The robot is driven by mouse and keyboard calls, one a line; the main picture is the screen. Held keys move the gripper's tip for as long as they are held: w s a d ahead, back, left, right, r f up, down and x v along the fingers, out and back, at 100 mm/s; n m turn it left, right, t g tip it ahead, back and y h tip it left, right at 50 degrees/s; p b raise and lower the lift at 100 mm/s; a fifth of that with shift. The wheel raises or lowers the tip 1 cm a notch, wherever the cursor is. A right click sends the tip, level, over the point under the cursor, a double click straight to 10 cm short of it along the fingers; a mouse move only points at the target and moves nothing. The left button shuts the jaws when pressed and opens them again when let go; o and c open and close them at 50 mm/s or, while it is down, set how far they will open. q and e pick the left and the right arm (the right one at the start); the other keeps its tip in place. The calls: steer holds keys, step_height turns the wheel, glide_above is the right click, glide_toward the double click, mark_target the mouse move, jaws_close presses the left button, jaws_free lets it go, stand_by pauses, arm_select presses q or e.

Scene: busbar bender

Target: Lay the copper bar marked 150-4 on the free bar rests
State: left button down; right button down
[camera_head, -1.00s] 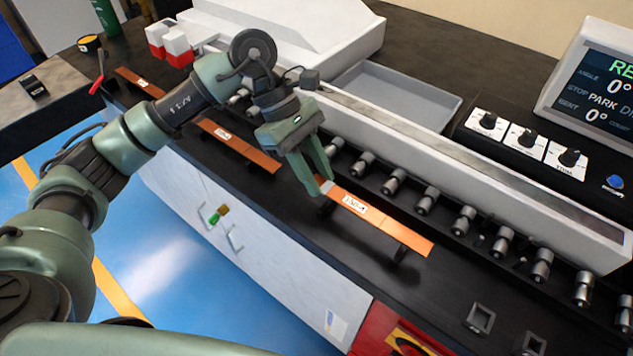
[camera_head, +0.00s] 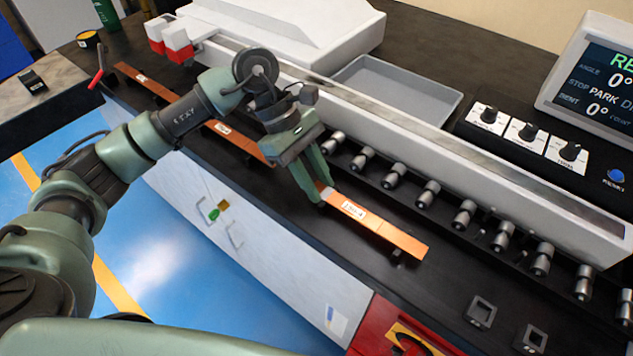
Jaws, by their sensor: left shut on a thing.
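The near copper bar (camera_head: 385,228) carries a white label (camera_head: 353,209) that looks like 150-4, though it is too small to read surely. My left gripper (camera_head: 322,195) is shut on this bar near its left end, with the fingers pointing down. The bar lies level along the dark bench, its right part over a small black bar rest (camera_head: 398,254). I cannot tell whether it touches that rest. Any rest under the gripped end is hidden. My right gripper is not in view.
Two other labelled copper bars, a middle one (camera_head: 223,130) and a far one (camera_head: 145,80), lie to the left, partly behind my arm. A row of metal rollers (camera_head: 428,192) runs behind the held bar. Square black fittings (camera_head: 481,312) stand at the front right.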

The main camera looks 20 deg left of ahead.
arm_select(q)
steer(key=shift+s+a+f, duration=0.1)
steer(key=shift+s+f, duration=0.1)
steer(key=shift+f, duration=0.45)
steer(key=c, duration=1.1)
jaws_free()
steer(key=shift+f, duration=0.15)
steer(key=shift+r+p, duration=0.7)
steer(key=shift+p, duration=0.05)
steer(key=shift+w+a+r, duration=0.1)
steer(key=shift+w+r, duration=0.05)
steer(key=shift+w, duration=0.1)
steer(key=shift+d+b+v, duration=0.2)
steer(key=shift+b+v, duration=1.55)
steer(key=shift+v, duration=4.2)
